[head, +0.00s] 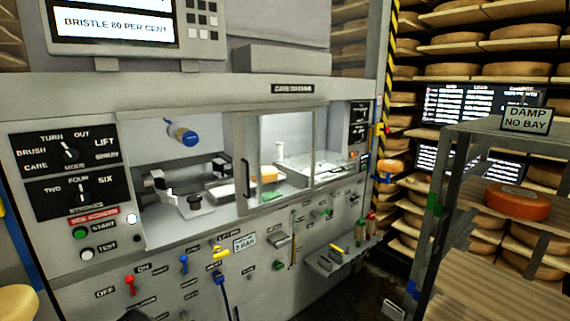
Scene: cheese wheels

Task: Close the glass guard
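The glass guard (282,145) is a framed clear pane with a dark upright handle (246,180) on its left edge. It stands across the right-middle part of the window in the grey care machine (200,250). The left part of the window has no framed pane visible in front of it. Grey and black mechanism parts (190,195) and a blue-ended cylinder (182,133) show there. An orange block and a green item show behind or beside the guard. My gripper is not in view.
Below the window are a red lever (130,284), blue and yellow levers, and a small shelf (335,258) jutting out. Left are a dial panel (70,165) and a green start button (80,233). A rack (500,140) with a cheese wheel (517,202) stands right.

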